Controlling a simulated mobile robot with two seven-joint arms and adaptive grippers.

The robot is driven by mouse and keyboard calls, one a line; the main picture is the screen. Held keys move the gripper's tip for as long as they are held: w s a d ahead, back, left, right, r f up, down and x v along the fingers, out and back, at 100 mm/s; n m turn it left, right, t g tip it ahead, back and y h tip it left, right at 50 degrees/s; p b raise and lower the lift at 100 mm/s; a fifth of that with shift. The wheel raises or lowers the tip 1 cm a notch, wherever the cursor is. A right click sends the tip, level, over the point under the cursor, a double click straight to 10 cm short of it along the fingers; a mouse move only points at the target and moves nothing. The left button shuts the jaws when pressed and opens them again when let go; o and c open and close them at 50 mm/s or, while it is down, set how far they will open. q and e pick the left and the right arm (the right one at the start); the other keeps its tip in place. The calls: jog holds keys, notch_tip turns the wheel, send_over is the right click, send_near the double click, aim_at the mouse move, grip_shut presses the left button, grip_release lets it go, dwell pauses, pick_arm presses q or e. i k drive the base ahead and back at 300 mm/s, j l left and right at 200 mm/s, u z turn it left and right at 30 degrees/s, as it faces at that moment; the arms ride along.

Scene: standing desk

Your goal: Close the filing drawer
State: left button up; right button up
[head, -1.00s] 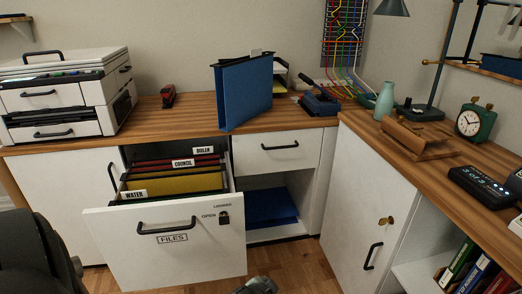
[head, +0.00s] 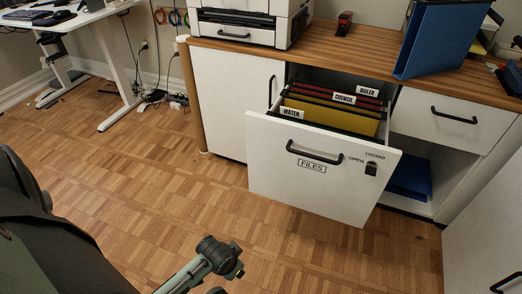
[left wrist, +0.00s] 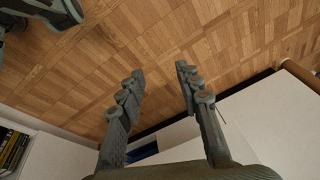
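The white filing drawer (head: 268,160) is pulled out of the cabinet in the head view. Its front has a black handle (head: 314,153), a FILES label (head: 312,166) and a black lock (head: 371,168) by the words OPEN and LOCKED. A grey arm part of mine shows low in the head view, apart from the drawer. My right gripper cannot be made out.
A closed drawer (head: 455,118) and an open shelf with a blue item (head: 410,180) are right of the filing drawer. A printer (head: 240,22) and blue binder (head: 436,40) stand on the wooden top.

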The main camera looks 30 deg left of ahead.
aim_at(321, 172)
jog(key=i+u, duration=0.4)
jog(key=i+l+u, duration=0.2)
jog(key=i+u, duration=0.25)
